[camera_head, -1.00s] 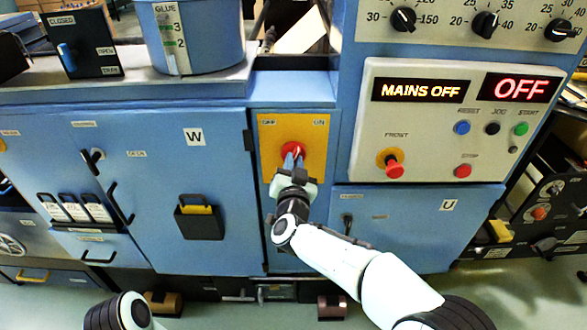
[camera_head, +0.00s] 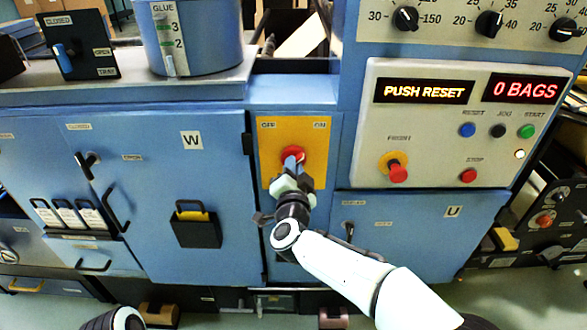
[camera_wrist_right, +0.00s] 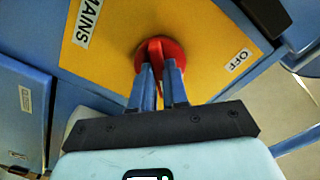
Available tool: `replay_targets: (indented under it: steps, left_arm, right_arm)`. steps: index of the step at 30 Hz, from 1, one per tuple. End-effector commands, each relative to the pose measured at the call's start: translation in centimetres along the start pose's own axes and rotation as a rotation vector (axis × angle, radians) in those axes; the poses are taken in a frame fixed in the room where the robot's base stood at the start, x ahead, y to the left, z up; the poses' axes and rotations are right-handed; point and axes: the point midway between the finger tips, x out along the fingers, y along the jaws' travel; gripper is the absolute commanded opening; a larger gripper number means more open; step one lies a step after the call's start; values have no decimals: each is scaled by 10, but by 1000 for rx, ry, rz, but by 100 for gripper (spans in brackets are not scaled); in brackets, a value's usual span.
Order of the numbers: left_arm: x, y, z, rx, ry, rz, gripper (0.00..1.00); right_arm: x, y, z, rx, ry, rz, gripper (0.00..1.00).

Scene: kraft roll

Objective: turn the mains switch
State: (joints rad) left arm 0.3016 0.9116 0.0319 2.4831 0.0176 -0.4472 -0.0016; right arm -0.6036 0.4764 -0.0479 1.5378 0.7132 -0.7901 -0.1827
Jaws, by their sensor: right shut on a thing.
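The mains switch is a red rotary knob (camera_head: 292,154) on a yellow plate (camera_head: 269,173) with OFF at its upper left and ON at its upper right. My right gripper (camera_head: 294,163) reaches up to it from below. In the right wrist view my right gripper (camera_wrist_right: 158,75) has its two blue fingers shut on the handle of the red knob (camera_wrist_right: 155,50), one finger on each side. The fingers hide part of the knob in the head view. The left display (camera_head: 425,91) reads PUSH RESET and the right display (camera_head: 526,90) reads 0 BAGS. My left gripper is not in view.
The control panel has a blue reset button (camera_head: 467,130), a black jog button (camera_head: 498,131), a green start button (camera_head: 526,131), a red stop button (camera_head: 468,175) and a larger red front button (camera_head: 398,172). A black box (camera_head: 196,229) hangs on door W.

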Motion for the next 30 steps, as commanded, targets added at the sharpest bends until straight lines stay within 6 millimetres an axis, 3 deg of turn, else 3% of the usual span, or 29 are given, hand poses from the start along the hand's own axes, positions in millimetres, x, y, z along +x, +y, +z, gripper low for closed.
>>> replay_targets:
  steps: [6,7,9,20,26,30]
  left_arm:
    - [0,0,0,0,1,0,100]
    - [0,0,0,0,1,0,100]
    - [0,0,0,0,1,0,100]
    - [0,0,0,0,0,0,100]
    - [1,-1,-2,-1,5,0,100]
    - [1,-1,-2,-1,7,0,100]
  right_arm:
    - [0,0,0,5,-1,1,0]
    - [0,0,0,5,-1,1,20]
    - [0,0,0,4,-1,1,39]
    - [-4,0,0,2,-1,0,39]
    - [-31,-1,0,1,-2,-1,39]
    - [-62,-1,0,2,-2,-2,39]
